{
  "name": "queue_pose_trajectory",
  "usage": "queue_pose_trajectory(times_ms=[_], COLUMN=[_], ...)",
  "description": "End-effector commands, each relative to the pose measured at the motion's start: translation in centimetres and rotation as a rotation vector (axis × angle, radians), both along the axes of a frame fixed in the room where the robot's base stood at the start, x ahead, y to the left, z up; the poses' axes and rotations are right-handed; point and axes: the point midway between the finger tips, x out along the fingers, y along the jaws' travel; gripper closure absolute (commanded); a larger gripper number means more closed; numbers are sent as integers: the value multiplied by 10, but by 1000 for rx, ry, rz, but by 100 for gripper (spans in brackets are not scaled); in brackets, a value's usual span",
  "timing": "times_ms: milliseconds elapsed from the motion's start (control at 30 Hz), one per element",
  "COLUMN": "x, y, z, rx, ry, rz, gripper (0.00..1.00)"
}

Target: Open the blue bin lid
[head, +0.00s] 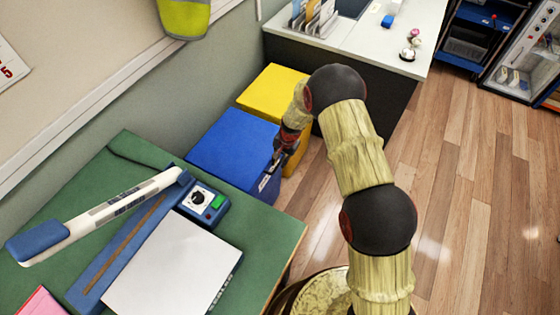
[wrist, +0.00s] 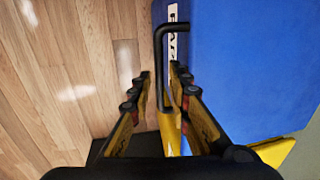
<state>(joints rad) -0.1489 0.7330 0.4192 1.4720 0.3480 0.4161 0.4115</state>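The blue bin (head: 228,148) stands between the green table and the yellow bin, and its lid looks shut. In the wrist view, the blue lid (wrist: 250,65) fills the right side. A black bar handle (wrist: 159,70) with a white label (wrist: 172,35) beside it is on the bin's front. My gripper (wrist: 160,80) is at the front of the bin; it also shows in the head view (head: 280,158). Its two fingers are apart, with the handle bar appearing between them. I see a gap on the left finger's side; contact on the right side is unclear.
A yellow bin (head: 272,90) stands behind the blue one. The green table (head: 265,232) at the left front holds a heat sealer (head: 110,215) and a white sheet (head: 175,268). A white counter (head: 415,40) is at the back. Wooden floor (head: 470,170) is free at right.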

Motion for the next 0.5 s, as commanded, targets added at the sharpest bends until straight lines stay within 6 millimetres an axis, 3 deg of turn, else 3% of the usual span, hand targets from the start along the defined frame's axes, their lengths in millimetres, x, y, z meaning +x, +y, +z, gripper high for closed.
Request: queue_pose_trajectory(times_ms=[267, 500], x=[0, 0], y=[0, 0], z=[0, 0], rx=[0, 0], ry=[0, 0], rz=[0, 0], gripper=[99, 100])
